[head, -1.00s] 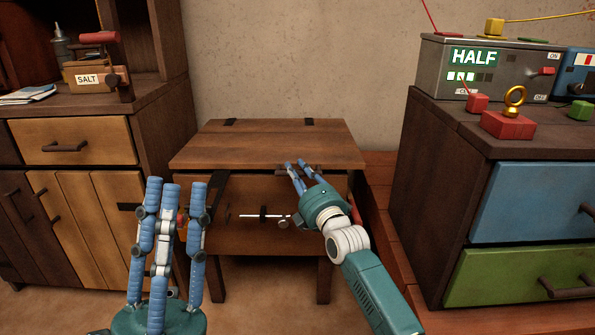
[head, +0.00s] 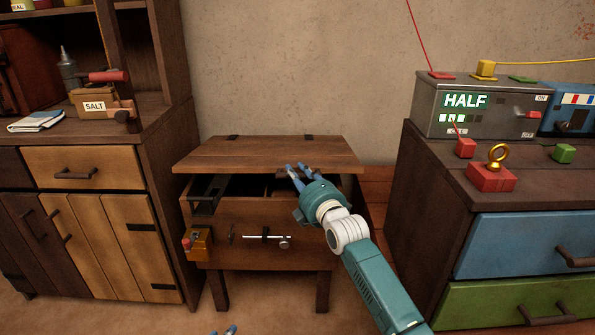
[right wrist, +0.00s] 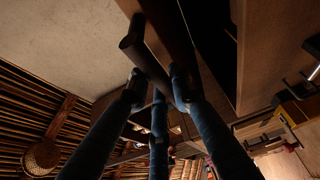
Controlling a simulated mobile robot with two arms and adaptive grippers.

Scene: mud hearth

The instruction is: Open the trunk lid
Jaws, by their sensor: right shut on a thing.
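The wooden trunk (head: 265,220) stands on legs against the wall in the head view. Its lid (head: 265,155) is partly raised, with a dark gap between the front edge and the box. My right gripper (head: 297,172) is at the lid's front edge, right of the middle. In the right wrist view its blue fingers (right wrist: 157,88) close around a dark bar handle (right wrist: 146,52). A dark metal strap (head: 207,194) shows at the gap's left. A sliding bolt (head: 263,237) and an orange-brown latch box (head: 199,244) are on the front. Only fingertips of my left gripper (head: 226,331) show.
A wooden cabinet (head: 90,175) with a salt box (head: 97,106) stands left of the trunk. A dresser (head: 440,190) with blue and green drawers stands close on the right, carrying a grey device (head: 480,105). The floor before the trunk is clear.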

